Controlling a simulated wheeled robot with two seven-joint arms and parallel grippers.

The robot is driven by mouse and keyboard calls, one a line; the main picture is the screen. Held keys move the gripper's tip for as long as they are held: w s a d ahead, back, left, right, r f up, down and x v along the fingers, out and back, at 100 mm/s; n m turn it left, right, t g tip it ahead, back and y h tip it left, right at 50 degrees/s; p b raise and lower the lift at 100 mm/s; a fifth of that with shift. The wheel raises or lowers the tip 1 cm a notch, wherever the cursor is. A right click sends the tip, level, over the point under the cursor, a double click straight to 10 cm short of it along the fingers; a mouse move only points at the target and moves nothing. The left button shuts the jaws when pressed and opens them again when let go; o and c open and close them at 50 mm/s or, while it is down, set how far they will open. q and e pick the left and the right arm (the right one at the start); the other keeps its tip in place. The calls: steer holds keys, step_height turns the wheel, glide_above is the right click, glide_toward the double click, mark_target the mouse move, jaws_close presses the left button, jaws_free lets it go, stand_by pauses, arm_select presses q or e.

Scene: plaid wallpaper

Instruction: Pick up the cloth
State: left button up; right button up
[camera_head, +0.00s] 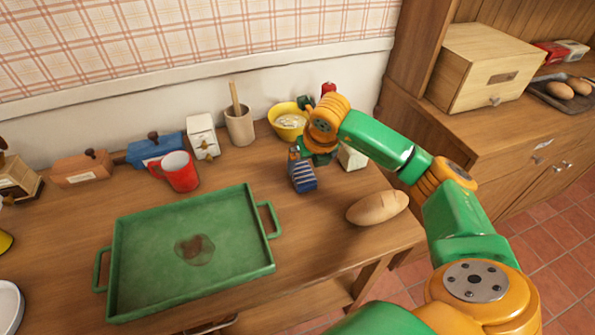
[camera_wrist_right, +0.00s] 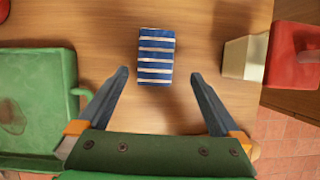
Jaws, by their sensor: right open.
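The cloth (camera_head: 303,178) is a small folded blue piece with white stripes. It lies on the wooden table to the right of the green tray. In the right wrist view the cloth (camera_wrist_right: 156,57) is just beyond and partly between the fingertips, a little left of centre. My right gripper (camera_head: 308,157) is above the cloth in the head view, and its own hand partly hides its fingers. In the wrist view my right gripper (camera_wrist_right: 160,75) is open, with nothing held between its fingers. My left gripper is not in view.
The green tray (camera_head: 140,250), with a dark stain, fills the table's left-middle. A bread loaf (camera_head: 378,207) lies near the right edge. A white block (camera_head: 352,158) stands close to the gripper. A yellow bowl (camera_head: 288,121), a wooden crock (camera_head: 239,127) and a red mug (camera_head: 180,172) stand behind.

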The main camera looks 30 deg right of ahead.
mark_target(302, 172)
steer(key=x, duration=0.6)
steer(key=shift+w+a+p, duration=0.3)
steer(key=shift+w+p, duration=0.05)
steer(key=shift+p, duration=0.05)
steer(key=shift+s+r, duration=0.1)
steer(key=shift+c, duration=1.1)
steer(key=c, duration=1.2)
steer(key=shift+r+b, duration=0.7)
steer(key=shift+r, duration=0.85)
steer(key=a+r, duration=0.1)
steer(key=s+a+r, duration=0.1)
steer(key=r, duration=0.1)
steer(key=s+a+r, duration=0.1)
steer(key=shift+s+r, duration=0.25)
steer(key=shift+r, duration=0.1)
steer(key=s+a+r, duration=0.1)
steer(key=s+a, duration=0.1)
steer(key=s+a+r, duration=0.2)
steer(key=s, duration=0.1)
steer(key=s+a+r, duration=0.2)
steer(key=a, duration=0.1)
steer(key=shift+s+r, duration=0.15)
